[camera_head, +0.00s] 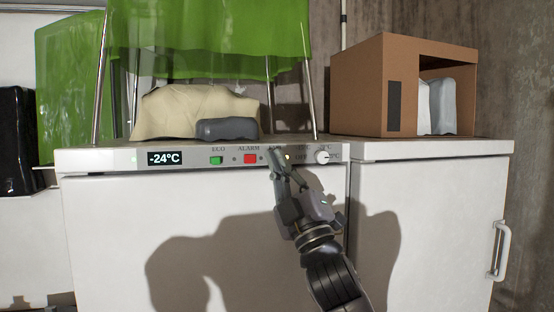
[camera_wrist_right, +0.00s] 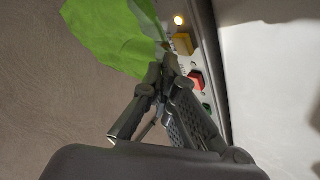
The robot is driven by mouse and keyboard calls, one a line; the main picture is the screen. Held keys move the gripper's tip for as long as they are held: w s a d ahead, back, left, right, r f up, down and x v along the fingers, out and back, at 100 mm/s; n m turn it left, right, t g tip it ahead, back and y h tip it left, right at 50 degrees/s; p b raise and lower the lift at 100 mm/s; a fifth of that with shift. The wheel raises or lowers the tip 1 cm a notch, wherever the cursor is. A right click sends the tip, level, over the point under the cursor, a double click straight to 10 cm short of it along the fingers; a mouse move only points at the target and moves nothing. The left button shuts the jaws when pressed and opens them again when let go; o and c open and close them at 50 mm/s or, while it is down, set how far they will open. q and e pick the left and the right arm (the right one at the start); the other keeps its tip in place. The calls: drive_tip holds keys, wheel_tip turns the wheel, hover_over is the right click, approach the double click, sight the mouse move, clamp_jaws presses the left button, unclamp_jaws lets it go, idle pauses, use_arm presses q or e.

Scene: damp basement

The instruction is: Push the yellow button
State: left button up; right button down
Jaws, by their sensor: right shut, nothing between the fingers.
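The yellow button (camera_wrist_right: 183,44) is on the white control panel (camera_wrist_right: 204,22) in the right wrist view. In the head view my right gripper (camera_head: 274,155) covers the place right of the red button, so the yellow button is hidden there. The right gripper is shut and empty. Its fingertips (camera_wrist_right: 169,62) are close beside the yellow button in the wrist view; I cannot tell whether they touch it. My left gripper is not in view.
A small lit lamp (camera_head: 289,157) glows beside the gripper. A grey object (camera_head: 227,129) and cardboard box (camera_head: 372,90) rest above.

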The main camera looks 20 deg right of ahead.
drive_tip(key=shift+w, duration=0.15)
idle(0.3)
drive_tip(key=shift+w, duration=0.3)
drive_tip(key=shift+w, duration=0.25)
idle(0.4)
drive_tip(key=shift+s, duration=0.75)
drive_tip(key=shift+s+d+p, duration=0.1)
drive_tip(key=shift+s+p, duration=0.3)
drive_tip(key=shift+s, duration=2.55)
